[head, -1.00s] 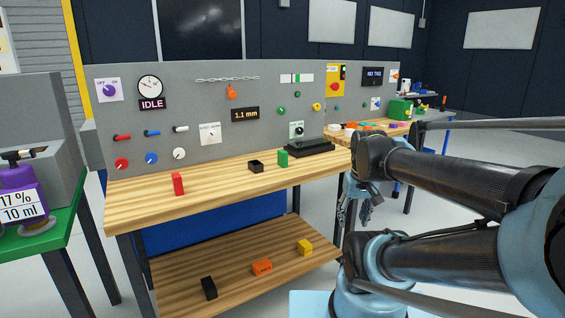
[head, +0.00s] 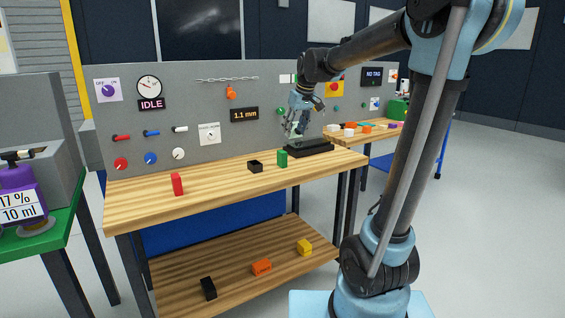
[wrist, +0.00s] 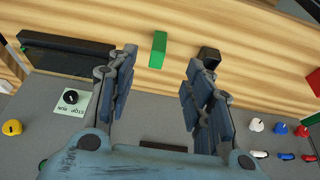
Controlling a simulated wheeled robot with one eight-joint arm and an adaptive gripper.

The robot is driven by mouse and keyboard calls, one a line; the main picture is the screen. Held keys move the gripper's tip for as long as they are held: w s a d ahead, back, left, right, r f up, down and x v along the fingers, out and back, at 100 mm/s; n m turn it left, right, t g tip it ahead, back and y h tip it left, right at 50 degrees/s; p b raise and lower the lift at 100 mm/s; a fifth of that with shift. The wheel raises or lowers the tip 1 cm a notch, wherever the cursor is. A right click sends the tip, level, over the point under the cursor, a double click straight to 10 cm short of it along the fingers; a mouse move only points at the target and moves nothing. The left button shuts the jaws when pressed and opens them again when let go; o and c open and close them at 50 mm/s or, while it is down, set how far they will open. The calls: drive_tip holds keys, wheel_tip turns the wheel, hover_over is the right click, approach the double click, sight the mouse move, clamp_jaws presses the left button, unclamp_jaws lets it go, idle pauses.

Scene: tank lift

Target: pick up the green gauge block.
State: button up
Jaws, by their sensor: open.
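The green gauge block (head: 282,158) stands upright on the wooden bench top, just left of a black base. It also shows in the wrist view (wrist: 158,50), beyond the fingertips and between their lines. My gripper (head: 295,128) is above the back of the bench, close to the grey panel, a little higher than the block and to its right. In the wrist view my gripper (wrist: 158,75) has its fingers spread wide with nothing between them.
The long black base (head: 309,148) is close on the right. The grey panel (head: 190,110) with knobs and switches rises behind. The front of the bench top is clear.

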sight(283, 152)
drive_tip(key=x, duration=0.4)
drive_tip(key=w+a+x, duration=0.1)
drive_tip(key=x, duration=0.3)
drive_tip(key=r+x, duration=0.1)
drive_tip(key=x, duration=0.3)
drive_tip(key=shift+w+a+f, duration=0.2)
drive_tip(key=shift+w+a, duration=0.05)
drive_tip(key=shift+w, duration=0.1)
drive_tip(key=shift+w+x, duration=0.25)
drive_tip(key=shift+x, duration=0.9)
drive_tip(key=shift+w+x, duration=0.2)
drive_tip(key=shift+x, duration=0.9)
drive_tip(key=shift+w+a+f, duration=0.15)
drive_tip(key=shift+a+f, duration=0.05)
drive_tip(key=shift+f, duration=0.05)
drive_tip(key=shift+c, duration=0.3)
clamp_jaws()
